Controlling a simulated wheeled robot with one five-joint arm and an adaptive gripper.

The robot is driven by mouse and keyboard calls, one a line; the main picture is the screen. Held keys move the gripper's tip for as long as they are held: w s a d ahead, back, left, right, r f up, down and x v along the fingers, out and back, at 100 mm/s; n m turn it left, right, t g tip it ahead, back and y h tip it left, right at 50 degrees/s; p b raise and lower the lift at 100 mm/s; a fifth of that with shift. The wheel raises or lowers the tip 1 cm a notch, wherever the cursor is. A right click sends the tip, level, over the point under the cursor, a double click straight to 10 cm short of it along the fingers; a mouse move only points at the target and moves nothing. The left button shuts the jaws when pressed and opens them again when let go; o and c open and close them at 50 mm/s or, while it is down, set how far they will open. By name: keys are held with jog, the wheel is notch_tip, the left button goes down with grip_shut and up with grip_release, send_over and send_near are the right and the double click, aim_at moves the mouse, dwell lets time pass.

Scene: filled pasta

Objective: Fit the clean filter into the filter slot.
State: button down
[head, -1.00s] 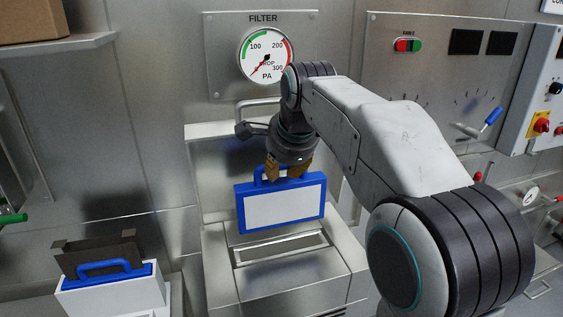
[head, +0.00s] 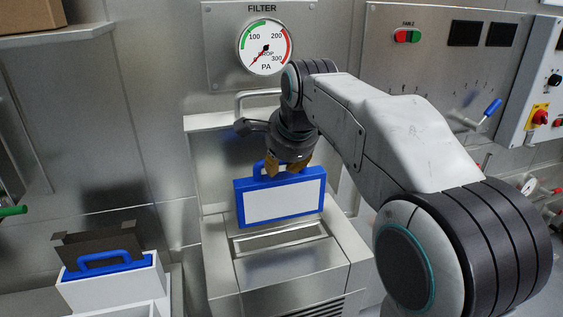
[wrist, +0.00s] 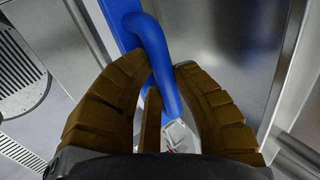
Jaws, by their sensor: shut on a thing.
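The clean filter (head: 280,200) is a white panel in a blue frame with a blue handle on top. My gripper (head: 289,166) is shut on its handle and holds it upright. In the wrist view the blue handle (wrist: 155,45) runs between the brown fingers of my gripper (wrist: 165,85). The filter slot (head: 280,236) is a long rectangular opening in the top of the metal housing. The filter's lower edge appears just above and behind the slot in the head view; I cannot tell the exact gap.
A round pressure gauge (head: 266,47) is on the wall above the housing. A metal bar handle (head: 255,98) sits behind my wrist. A control panel (head: 440,60) is at right.

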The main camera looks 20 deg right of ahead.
jog(key=b, duration=0.5)
send_over(283, 216)
jog(key=w, duration=0.1)
jog(key=shift+f, duration=2.8)
jog(key=shift+f+b, duration=3.4)
jog(key=shift+f, duration=1.25)
